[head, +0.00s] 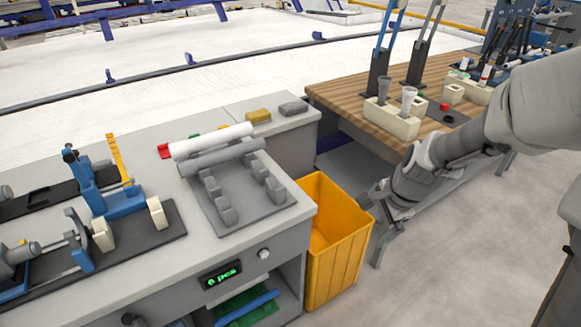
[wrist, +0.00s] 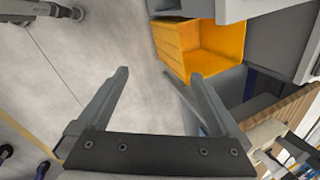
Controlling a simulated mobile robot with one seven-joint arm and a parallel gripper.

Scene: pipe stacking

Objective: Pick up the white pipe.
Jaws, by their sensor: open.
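The white pipe (head: 211,141) lies at the back of the grey workbench, next to a grey pipe (head: 222,157) that lies along its front side. A red piece (head: 164,151) sits at its left end. My gripper (head: 383,217) is to the right of the orange bin, lower than the bench top and well away from the pipe. In the wrist view my gripper (wrist: 160,80) is open, with nothing between its two fingers, over bare floor. The white pipe is not in the wrist view.
A grey block rack (head: 238,192) sits in front of the pipes. An orange bin (head: 335,245) stands between the bench and my arm; it also shows in the wrist view (wrist: 178,45). Blue clamp fixtures (head: 122,200) fill the bench's left. A wooden table (head: 345,95) stands behind my arm.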

